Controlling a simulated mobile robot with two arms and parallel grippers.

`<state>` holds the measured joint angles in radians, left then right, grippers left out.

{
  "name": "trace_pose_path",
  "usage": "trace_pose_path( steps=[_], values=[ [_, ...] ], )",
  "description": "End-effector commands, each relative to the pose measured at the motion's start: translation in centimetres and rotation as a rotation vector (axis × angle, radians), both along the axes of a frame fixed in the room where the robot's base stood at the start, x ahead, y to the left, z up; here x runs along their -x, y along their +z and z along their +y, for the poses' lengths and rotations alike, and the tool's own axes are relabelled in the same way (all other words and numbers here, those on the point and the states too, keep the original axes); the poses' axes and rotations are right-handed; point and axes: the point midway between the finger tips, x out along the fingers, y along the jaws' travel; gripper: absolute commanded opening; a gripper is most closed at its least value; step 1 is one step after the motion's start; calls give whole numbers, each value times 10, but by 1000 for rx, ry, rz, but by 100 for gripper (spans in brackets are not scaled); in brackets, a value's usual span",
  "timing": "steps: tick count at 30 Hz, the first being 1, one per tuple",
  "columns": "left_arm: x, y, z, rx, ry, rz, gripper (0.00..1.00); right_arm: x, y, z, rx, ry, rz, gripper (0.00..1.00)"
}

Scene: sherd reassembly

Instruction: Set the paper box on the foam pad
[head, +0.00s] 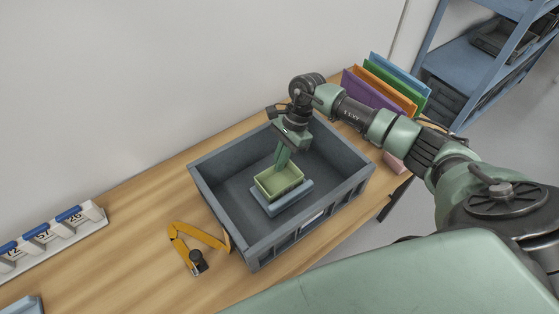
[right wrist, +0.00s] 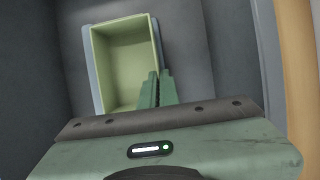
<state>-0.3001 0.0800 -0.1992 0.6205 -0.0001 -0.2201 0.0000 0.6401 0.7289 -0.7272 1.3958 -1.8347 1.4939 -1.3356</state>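The paper box (head: 279,183) is a small, light green, open-topped box. It sits on or just above the blue-grey foam pad (head: 284,204) inside a grey crate; I cannot tell whether a thin gap remains. The box looks upright, with pad showing around it. My right gripper (head: 281,163) reaches down into the crate at the box's back wall. In the right wrist view the fingers (right wrist: 160,88) are close together with one wall of the box (right wrist: 125,60) between them. A strip of the pad (right wrist: 92,75) shows beside the box there. My left gripper is not in view.
The grey crate (head: 227,224) has high walls around the pad and stands on a wooden table (head: 140,250). A yellow tool (head: 200,236) lies left of it. Coloured folders (head: 385,85) stand behind right. A numbered rack (head: 45,238) is at far left.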

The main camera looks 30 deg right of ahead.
Motion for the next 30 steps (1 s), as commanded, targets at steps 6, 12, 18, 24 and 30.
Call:
trace_pose_path(
  steps=[6,12,18,24,30],
  values=[
    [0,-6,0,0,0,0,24,0,-5,0,0,0,0,0],
    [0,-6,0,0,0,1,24,0,-5,0,0,0,0,27],
    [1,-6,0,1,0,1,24,0,-5,0,0,0,0,27],
    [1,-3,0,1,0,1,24,0,-1,0,0,0,-1,27],
    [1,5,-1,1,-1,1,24,0,14,0,1,0,-1,27]
  ],
)
